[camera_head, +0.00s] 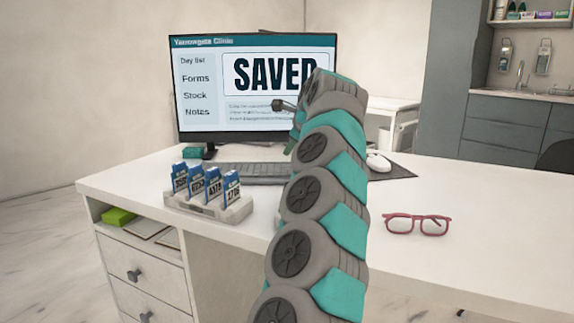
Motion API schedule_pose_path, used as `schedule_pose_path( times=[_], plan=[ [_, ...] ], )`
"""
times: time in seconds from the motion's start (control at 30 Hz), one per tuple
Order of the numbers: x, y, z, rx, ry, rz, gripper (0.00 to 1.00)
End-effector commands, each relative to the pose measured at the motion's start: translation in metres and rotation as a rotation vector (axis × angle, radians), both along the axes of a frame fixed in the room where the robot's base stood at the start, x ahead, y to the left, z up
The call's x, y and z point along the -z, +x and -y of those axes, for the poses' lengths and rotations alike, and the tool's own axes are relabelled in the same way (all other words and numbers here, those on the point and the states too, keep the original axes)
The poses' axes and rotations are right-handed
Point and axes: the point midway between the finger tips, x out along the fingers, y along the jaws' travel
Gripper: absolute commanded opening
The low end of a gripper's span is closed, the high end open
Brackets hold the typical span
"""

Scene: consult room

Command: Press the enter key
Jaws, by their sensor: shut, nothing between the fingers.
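The keyboard (238,171) lies on the white desk in front of the monitor. Its right part is hidden behind my arm, and I cannot make out the enter key. The monitor (203,116) shows a clinic page with the large word "SAVED", its right end covered by my arm. My gripper (291,147) is partly hidden by my own arm. It is shut and empty, pointing down above the right part of the keyboard, in front of the screen. I cannot see any contact with a key.
A holder (207,207) with several blue labelled packs stands at the desk's front left. A white mouse (378,162) lies on a dark mat (398,170) right of my arm. Red glasses (416,224) lie further right. A teal box (193,152) sits by the monitor. The right desktop is mostly clear.

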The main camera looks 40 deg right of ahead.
Motion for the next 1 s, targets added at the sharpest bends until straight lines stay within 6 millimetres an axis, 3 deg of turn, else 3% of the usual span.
schedule_pose_path(
  times=[0.3,1.0],
  plan=[
    [-0.030,0.000,0.000,0.001,0.001,-0.002,0.00],
    [-0.029,0.000,0.000,0.000,0.000,-0.001,0.00]
  ],
)
